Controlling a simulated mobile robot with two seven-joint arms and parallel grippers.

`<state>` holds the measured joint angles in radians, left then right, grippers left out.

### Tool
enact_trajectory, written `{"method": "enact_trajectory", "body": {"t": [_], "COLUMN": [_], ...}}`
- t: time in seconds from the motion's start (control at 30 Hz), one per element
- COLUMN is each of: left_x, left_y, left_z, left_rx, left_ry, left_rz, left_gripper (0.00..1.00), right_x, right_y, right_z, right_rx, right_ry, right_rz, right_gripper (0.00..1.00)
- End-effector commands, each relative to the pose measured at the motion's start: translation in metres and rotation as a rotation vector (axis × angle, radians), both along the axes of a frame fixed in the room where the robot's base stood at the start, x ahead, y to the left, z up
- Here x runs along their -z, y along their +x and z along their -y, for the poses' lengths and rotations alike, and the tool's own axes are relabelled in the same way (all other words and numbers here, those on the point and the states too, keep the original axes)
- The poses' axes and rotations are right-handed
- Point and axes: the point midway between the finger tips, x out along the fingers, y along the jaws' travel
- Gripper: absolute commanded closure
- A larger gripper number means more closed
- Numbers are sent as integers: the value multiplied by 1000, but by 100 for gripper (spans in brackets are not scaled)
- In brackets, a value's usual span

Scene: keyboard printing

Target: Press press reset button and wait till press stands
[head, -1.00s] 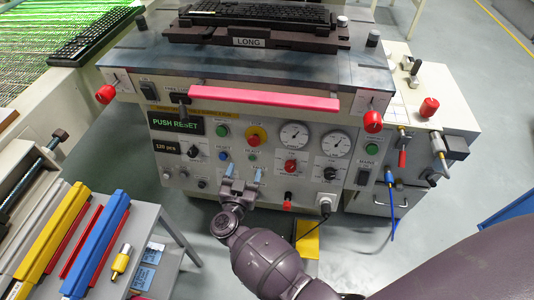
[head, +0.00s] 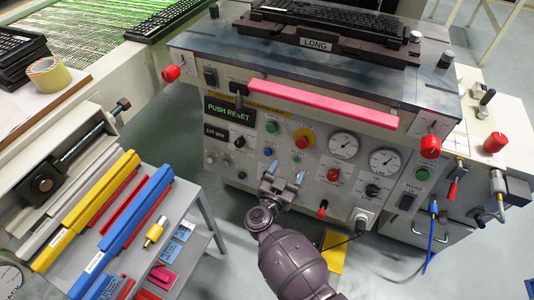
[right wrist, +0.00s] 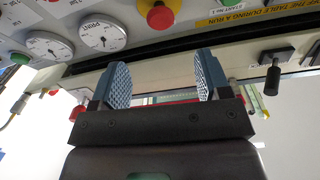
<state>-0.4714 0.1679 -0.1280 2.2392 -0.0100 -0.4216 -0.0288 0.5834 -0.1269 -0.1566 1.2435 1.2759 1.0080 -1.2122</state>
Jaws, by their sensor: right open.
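The press (head: 400,176) stands ahead with a grey front panel. Its green-lit display (head: 229,111) reads "PUSH RESET", and a smaller display (head: 216,133) below reads "120 pcs". A small blue button (head: 267,151) sits on the panel below a green button (head: 271,127); its label is too small to read. My right gripper (head: 286,173) is open and empty, just below the blue button in the head view. In the right wrist view my right gripper (right wrist: 164,75) has its two blue pads apart, with the panel beyond, upside down. My left gripper is out of view.
A red knob on a yellow ring (head: 303,138) sits right of the blue button; it also shows in the right wrist view (right wrist: 160,16). A pink bar (head: 320,103) runs above the panel. A side table (head: 202,210) with coloured bars stands at the left. A keyboard (head: 335,18) lies on top.

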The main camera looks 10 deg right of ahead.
Motion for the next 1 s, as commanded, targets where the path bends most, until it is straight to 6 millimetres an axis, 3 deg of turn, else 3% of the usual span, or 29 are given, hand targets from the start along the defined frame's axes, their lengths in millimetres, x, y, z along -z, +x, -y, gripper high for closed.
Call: {"method": "enact_trajectory", "body": {"t": [0.07,0.47,1.0], "left_x": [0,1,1], "left_y": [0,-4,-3], "left_z": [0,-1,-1], "left_rx": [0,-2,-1], "left_ry": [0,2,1], "left_rz": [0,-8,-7], "left_gripper": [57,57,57], "right_x": [0,0,0], "right_y": [0,0,0], "right_z": [0,0,0], "right_rx": [0,0,0], "right_ry": [0,0,0], "right_rz": [0,0,0], "right_gripper": [38,99,100]}}
